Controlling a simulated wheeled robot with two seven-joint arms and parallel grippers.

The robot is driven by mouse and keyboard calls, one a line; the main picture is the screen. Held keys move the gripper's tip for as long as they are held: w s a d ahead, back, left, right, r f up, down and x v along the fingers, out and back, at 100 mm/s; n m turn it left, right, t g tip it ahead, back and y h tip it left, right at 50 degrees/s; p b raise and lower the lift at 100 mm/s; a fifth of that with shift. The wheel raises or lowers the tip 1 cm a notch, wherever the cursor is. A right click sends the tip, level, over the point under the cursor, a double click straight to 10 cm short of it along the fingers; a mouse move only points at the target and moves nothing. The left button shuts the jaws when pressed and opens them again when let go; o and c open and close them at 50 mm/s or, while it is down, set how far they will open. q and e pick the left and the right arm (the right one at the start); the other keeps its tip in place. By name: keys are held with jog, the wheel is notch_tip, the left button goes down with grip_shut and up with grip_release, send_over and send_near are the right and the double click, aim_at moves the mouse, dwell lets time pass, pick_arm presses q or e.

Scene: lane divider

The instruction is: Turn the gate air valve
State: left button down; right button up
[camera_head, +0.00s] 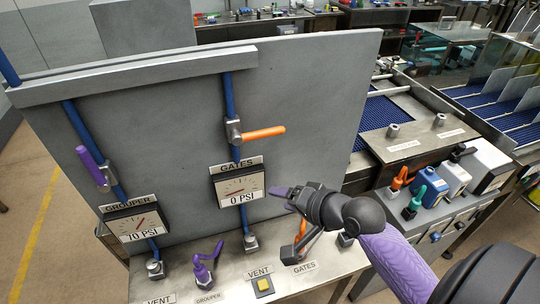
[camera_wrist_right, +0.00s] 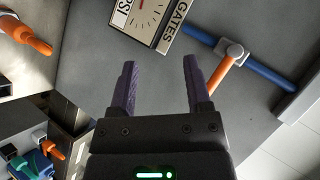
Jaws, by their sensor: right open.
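The gates air valve (camera_head: 234,132) sits on a vertical blue pipe on the grey panel. Its orange handle (camera_head: 264,133) points right, across the pipe. The gates gauge (camera_head: 238,186) below it reads 0 PSI. My right gripper (camera_head: 281,193) is below and right of the handle, beside the gauge. In the right wrist view, the purple fingers (camera_wrist_right: 160,75) are apart with nothing between them. The orange handle (camera_wrist_right: 221,76) there lies just right of the right finger, apart from the space between the fingers. My left gripper is not in view.
The grouper valve's purple handle (camera_head: 91,167) is at the left, above a 70 PSI gauge (camera_head: 137,222). A purple grouper lever (camera_head: 207,258) and yellow vent button (camera_head: 264,286) stand on the metal ledge below.

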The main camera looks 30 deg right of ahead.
aim_at(272, 134)
jog(key=w+d+r+m+t, duration=0.4)
jog(key=d+r+m, duration=0.2)
jog(key=r, duration=0.2)
jog(key=shift+h, duration=0.3)
jog(key=x, duration=0.9)
jog(key=shift+w+f, duration=0.15)
jog(key=shift+w, duration=0.15)
grip_shut()
